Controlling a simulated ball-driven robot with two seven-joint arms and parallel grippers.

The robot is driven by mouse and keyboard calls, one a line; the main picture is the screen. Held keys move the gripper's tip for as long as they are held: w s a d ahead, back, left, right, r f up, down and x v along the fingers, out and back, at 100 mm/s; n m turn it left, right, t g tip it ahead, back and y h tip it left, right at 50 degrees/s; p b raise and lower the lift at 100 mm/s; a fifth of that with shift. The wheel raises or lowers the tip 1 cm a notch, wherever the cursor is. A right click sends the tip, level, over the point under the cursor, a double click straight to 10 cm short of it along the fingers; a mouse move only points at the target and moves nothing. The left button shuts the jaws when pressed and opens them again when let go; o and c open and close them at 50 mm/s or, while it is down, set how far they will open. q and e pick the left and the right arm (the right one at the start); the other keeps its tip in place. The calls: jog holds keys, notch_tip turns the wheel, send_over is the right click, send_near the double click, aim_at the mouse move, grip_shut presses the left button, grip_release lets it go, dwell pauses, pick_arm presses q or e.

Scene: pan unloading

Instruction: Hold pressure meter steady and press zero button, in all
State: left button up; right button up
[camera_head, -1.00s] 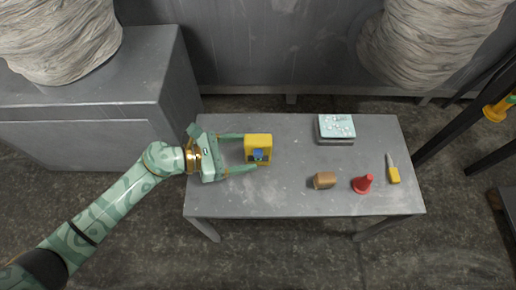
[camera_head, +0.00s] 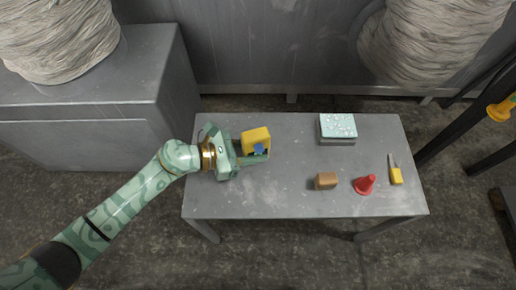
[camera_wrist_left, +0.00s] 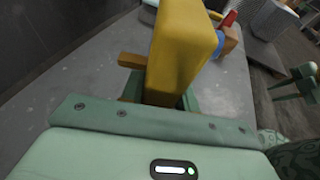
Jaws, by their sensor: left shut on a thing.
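The pressure meter is a yellow block (camera_head: 256,137) with a blue part on its front, at the left of the grey table. My left gripper (camera_head: 255,156) is shut on it, with the fingers around its sides. In the left wrist view the yellow meter (camera_wrist_left: 180,45) stands between the fingers, with a bit of blue at its right edge. The zero button cannot be made out. My right gripper (camera_wrist_left: 283,90) shows small at the right edge of the left wrist view, its fingers apart and empty, away from the meter.
On the table (camera_head: 290,205) are a brown block (camera_head: 325,181), a red cone (camera_head: 365,185), a yellow-handled tool (camera_head: 396,175) and a box with a pale speckled top (camera_head: 338,126). The table's middle is clear. A grey cabinet (camera_head: 90,135) stands at the left.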

jog(key=shift+w, duration=0.1)
grip_shut()
jog(key=shift+w, duration=0.1)
jog(key=shift+s, duration=0.45)
jog(key=shift+w, duration=0.45)
dwell(0.3)
jog(key=w+a+r+t+y, duration=0.1)
jog(key=w+a+r+y, duration=0.3)
jog(key=w+a+r, duration=0.1)
jog(key=w+a+r+t+y, duration=0.2)
jog(key=w+a+r+y, duration=0.2)
jog(key=w+a+r, duration=0.2)
jog(key=w+a+r+t+y, duration=0.2)
jog(key=w+a+r+y, duration=0.2)
jog(key=w+a, duration=0.5)
jog(key=shift+a+r+n, duration=0.15)
jog(key=shift+r+n, duration=0.05)
jog(key=shift+r, duration=0.45)
jog(key=shift+a+r+n, duration=0.1)
jog(key=shift+r+n, duration=0.1)
jog(key=shift+r, duration=0.4)
